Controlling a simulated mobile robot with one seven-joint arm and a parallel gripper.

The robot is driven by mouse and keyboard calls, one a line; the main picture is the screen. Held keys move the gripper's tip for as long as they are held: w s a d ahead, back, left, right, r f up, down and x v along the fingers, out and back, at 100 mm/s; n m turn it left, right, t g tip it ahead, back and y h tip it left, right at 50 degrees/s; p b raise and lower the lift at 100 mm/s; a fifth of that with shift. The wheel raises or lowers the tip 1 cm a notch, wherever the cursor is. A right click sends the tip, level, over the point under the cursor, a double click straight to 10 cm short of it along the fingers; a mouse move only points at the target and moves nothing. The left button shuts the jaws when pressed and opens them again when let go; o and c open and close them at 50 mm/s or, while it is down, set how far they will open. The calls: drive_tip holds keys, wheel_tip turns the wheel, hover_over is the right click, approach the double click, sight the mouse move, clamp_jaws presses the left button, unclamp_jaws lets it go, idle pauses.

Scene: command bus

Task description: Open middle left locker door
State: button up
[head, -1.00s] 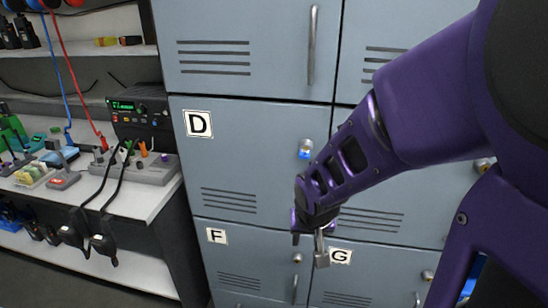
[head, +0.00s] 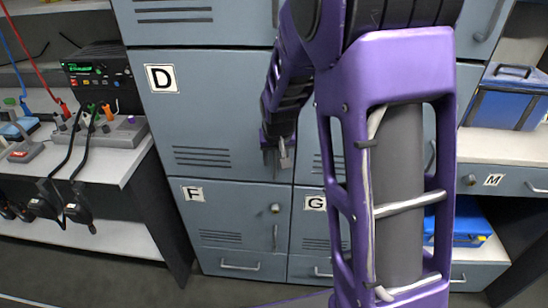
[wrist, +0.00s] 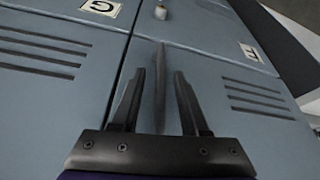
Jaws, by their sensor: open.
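The middle left locker door, marked D (head: 200,115), is grey-blue with slots low down and looks shut. Its right edge is partly hidden behind my arm in the head view. My gripper (head: 279,155) is at the lower right part of this door. In the wrist view my gripper (wrist: 160,76) is open, with one finger on each side of the upright bar handle (wrist: 160,95) of door D. The fingers are apart and are not closed on the handle. I cannot tell whether either finger touches it.
Locker doors F (head: 225,220) and G (head: 312,235) are below, both shut. A bench with electronic equipment (head: 97,80) stands at left. A blue case (head: 505,97) rests on a shelf at right. Grey floor (head: 130,275) is free at front left.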

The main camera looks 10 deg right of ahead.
drive_tip(key=shift+c, duration=0.3)
clamp_jaws()
idle(1.2)
